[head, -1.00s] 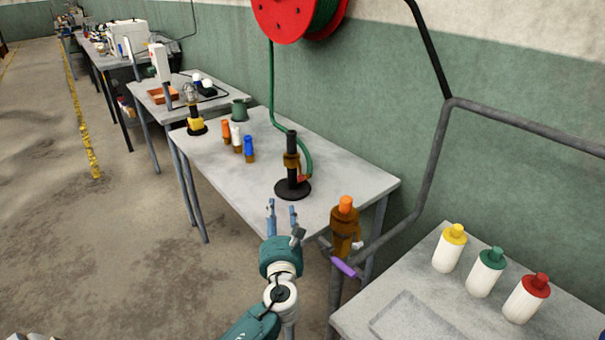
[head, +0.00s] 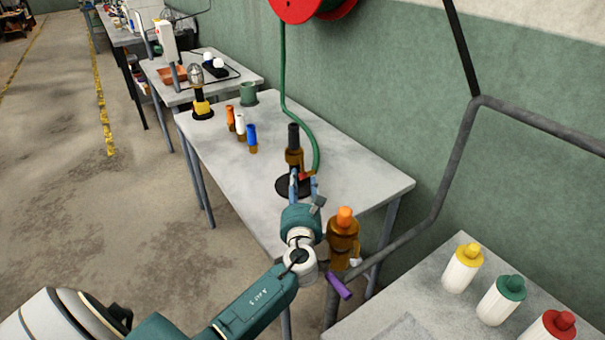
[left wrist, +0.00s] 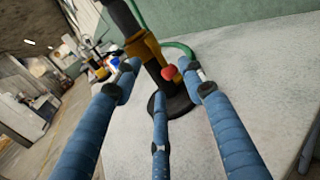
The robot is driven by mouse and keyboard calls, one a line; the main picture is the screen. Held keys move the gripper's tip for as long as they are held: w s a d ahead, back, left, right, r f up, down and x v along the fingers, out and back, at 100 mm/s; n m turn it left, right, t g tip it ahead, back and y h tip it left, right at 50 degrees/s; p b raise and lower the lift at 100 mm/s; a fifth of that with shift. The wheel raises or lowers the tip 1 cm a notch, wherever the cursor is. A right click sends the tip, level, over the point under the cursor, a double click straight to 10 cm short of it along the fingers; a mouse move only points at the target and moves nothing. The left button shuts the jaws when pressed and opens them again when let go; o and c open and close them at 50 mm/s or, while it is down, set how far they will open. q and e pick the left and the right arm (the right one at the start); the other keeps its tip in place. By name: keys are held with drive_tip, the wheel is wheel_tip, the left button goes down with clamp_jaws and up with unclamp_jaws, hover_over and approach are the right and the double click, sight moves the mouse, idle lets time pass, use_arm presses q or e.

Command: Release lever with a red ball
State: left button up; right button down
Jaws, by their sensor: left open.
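A black post with a brown metal tool body (head: 294,158) stands on a round black base (head: 287,193) on the grey table. A small red ball, the lever's end, shows at the post's right side in the left wrist view (left wrist: 169,72). A bit of red shows in the head view (head: 306,176), partly behind my fingers. My left gripper (head: 304,178) is open, with its blue fingers just in front of the post. In the left wrist view the fingers (left wrist: 158,75) spread around the lower post and ball; contact cannot be told. My right gripper is not in view.
A green hose (head: 316,140) runs from a red reel (head: 312,8) to the tool. Orange, white and blue handled pieces (head: 240,128) stand behind left. Bottles (head: 462,270) stand right.

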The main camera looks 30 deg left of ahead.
sight(301, 172)
use_arm(q)
drive_tip(key=shift+x, duration=2.25)
clamp_jaws()
